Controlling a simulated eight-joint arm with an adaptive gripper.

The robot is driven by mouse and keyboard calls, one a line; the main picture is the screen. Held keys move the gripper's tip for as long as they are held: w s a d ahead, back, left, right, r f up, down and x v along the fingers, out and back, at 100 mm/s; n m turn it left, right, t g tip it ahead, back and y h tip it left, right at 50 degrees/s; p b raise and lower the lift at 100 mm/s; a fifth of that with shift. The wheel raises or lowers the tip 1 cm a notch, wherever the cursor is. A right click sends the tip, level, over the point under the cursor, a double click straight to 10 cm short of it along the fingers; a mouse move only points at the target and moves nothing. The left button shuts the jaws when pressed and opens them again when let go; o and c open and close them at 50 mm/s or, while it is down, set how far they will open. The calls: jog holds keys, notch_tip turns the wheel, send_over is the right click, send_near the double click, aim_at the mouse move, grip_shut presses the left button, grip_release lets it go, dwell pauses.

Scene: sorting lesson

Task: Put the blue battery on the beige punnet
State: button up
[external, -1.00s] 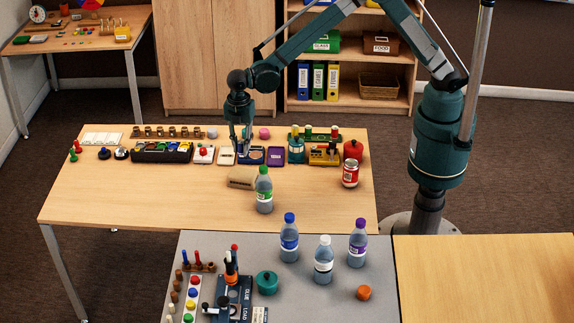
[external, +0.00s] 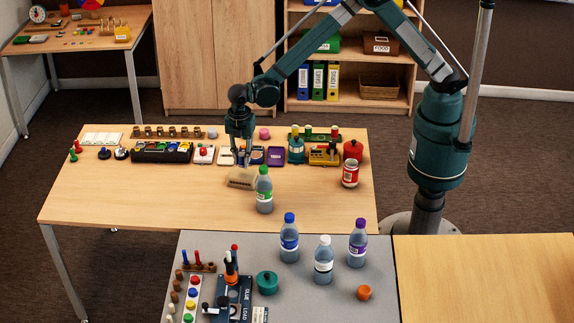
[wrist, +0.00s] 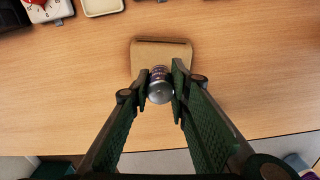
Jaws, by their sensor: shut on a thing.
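The beige punnet (external: 240,179) lies on the wooden table behind the green-capped bottle. In the wrist view the punnet (wrist: 146,54) is just beyond my fingertips. My gripper (external: 242,163) points down over the punnet. In the wrist view my gripper (wrist: 161,76) is shut on a small cylinder, the battery (wrist: 160,92), with a silvery end facing the camera and a dark bluish label. The battery overlaps the near part of the punnet in that view; I cannot tell whether it touches it. In the external view the battery is too small to make out.
The green-capped bottle (external: 264,192) stands close in front of the punnet. A row of small trays and devices, including a purple tray (external: 276,156), lies behind it. The table's left front is clear.

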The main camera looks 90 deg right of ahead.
aim_at(242, 165)
jog(key=shift+f+b, duration=0.3)
jog(key=shift+f, duration=1.6)
jog(key=o, duration=1)
jog(key=shift+f, duration=0.1)
jog(key=shift+c, duration=0.2)
notch_tip(242, 165, up, 12)
jog(key=shift+r+p, duration=0.15)
jog(key=shift+p, duration=0.7)
jog(key=shift+r, duration=0.1)
